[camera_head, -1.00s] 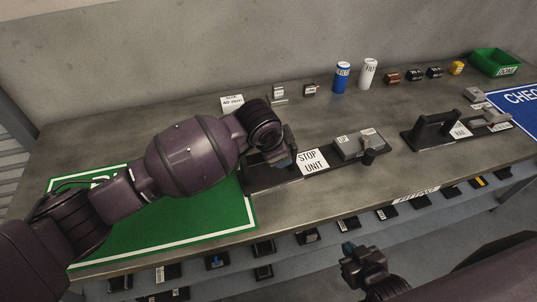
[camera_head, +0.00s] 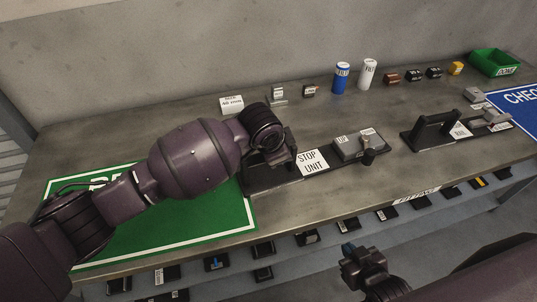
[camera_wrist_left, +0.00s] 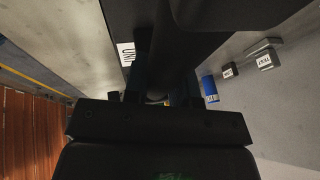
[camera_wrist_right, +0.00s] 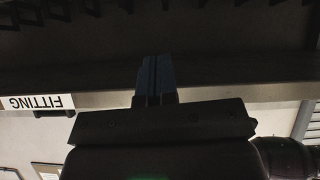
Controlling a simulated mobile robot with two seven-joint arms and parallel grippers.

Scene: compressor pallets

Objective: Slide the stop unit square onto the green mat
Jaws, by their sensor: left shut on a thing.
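The stop unit (camera_head: 312,162) is a long black base with a white label and a grey block with a knob toward its right end. It lies on the bench. Its left end reaches the right edge of the green mat (camera_head: 200,215); my left arm hides part of this, so I cannot tell any overlap. My left gripper (camera_head: 284,152) is shut on the dark handle at the unit's left end; the left wrist view shows the fingers (camera_wrist_left: 158,97) at it, mostly in shadow. My right gripper (camera_head: 350,251) is shut and empty in front of the bench; its fingers (camera_wrist_right: 155,78) touch each other.
Another black handled unit (camera_head: 434,130) stands to the right, near a blue mat (camera_head: 522,97). Blue (camera_head: 342,78) and white (camera_head: 367,74) cylinders, small parts and a green bin (camera_head: 495,63) line the back. Small parts sit on a lower shelf in front.

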